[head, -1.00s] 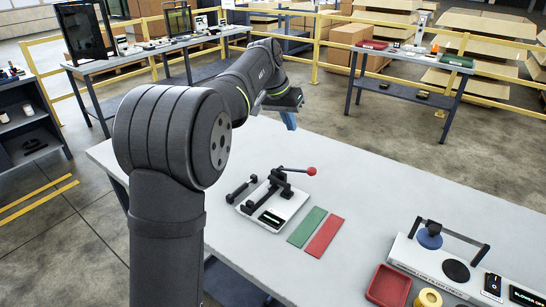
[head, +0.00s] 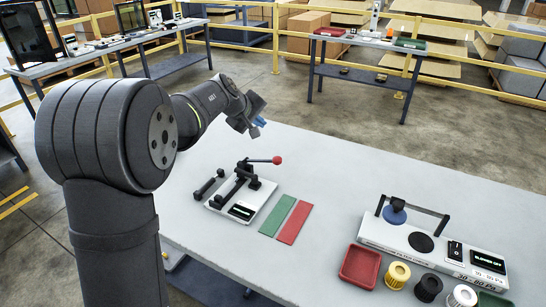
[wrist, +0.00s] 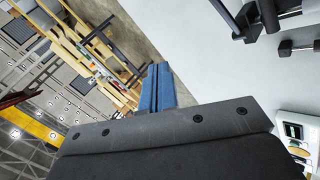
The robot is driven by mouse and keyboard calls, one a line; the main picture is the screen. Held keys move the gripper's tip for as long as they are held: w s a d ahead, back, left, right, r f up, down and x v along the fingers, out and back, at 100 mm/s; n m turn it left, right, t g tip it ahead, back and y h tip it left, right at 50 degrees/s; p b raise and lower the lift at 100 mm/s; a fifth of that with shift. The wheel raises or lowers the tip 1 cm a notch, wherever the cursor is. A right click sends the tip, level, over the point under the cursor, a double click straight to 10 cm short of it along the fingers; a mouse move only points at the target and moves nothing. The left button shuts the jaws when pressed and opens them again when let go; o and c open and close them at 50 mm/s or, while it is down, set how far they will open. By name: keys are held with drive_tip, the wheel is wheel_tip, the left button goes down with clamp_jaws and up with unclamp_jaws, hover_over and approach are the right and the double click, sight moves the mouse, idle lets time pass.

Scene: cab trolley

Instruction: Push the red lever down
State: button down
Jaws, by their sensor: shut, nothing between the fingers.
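The red lever (head: 277,160) is a red ball on a dark arm, reaching right and about level from a black clamp (head: 246,176) on a white base plate (head: 217,205). My gripper (head: 260,122) is above the table's far side, behind and a little left of the red ball in the head view, and apart from it. Its blue fingers show together in the wrist view (wrist: 157,88), shut and empty. The wrist view shows dark parts of the fixture (wrist: 262,15) at the upper right; the red ball is not seen there.
A green strip (head: 278,215) and a red strip (head: 295,222) lie right of the fixture. The table's (head: 370,180) far right part is clear.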

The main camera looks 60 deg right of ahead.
hover_over(274, 162)
drive_tip(key=w, duration=0.2)
wheel_tip(274, 162, down, 8)
drive_tip(key=shift+d+f, duration=0.2)
drive_tip(key=shift+f, duration=0.1)
idle(2.0)
drive_tip(key=shift+f, duration=0.3)
drive_tip(key=shift+s+f, duration=0.3)
drive_tip(key=shift+f, duration=0.45)
drive_tip(key=shift+s+f, duration=0.35)
drive_tip(key=shift+f, duration=0.45)
drive_tip(key=shift+s+f, duration=0.3)
drive_tip(key=shift+f, duration=0.45)
idle(2.3)
